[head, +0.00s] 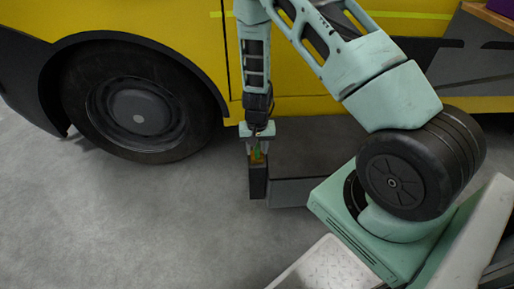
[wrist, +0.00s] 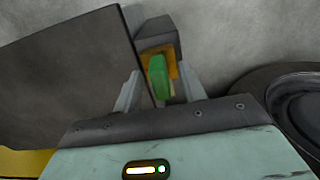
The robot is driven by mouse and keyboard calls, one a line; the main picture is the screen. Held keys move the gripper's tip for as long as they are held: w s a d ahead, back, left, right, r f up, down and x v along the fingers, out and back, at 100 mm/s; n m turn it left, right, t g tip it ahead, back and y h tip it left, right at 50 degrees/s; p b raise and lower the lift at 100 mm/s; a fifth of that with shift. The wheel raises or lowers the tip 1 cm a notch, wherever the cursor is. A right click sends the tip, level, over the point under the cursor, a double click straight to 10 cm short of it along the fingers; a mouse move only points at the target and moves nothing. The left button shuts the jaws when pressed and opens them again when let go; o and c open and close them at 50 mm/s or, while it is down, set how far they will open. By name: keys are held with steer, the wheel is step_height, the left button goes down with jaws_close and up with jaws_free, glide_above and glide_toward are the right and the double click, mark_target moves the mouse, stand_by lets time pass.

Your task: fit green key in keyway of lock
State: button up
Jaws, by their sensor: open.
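The green key (head: 257,154) stands at the orange face of the lock, on top of a dark upright block. In the wrist view the green key (wrist: 157,76) overlaps the orange lock (wrist: 173,62), which sits against its dark housing (wrist: 160,34). I cannot tell how deep the key is in the keyway, which is hidden behind it. My gripper (wrist: 160,90) is open, with one finger on each side of the key and a gap visible beside it. In the head view my gripper (head: 257,146) points down over the key and lock.
A dark grey flat surface (head: 305,155) extends right of the lock; it also shows at the left of the wrist view (wrist: 70,75). A yellow vehicle (head: 170,30) with a large black tyre (head: 140,105) stands behind. The concrete floor (head: 130,220) at left front is clear.

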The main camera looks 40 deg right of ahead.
step_height(320, 180, up, 17)
steer(key=p, duration=0.5)
steer(key=shift+r, duration=0.15)
steer(key=shift+a, duration=0.1)
steer(key=s+a+r+n+y, duration=0.1)
steer(key=s+a+r+n, duration=0.25)
steer(key=a+r, duration=0.4)
steer(key=s+a+r+n+y, duration=0.1)
steer(key=s+a+r+n, duration=0.25)
steer(key=a, duration=0.75)
steer(key=s+a+r+n+h, duration=0.1)
steer(key=s+a+r+n, duration=0.25)
steer(key=s, duration=0.45)
steer(key=s+a+r+n, duration=0.2)
steer(key=s+r+n, duration=0.25)
steer(key=s, duration=0.45)
step_height(320, 180, up, 23)
steer(key=p, duration=2.2)
steer(key=shift+f+m+p, duration=0.15)
steer(key=shift+m+p, duration=0.15)
steer(key=shift+p, duration=0.1)
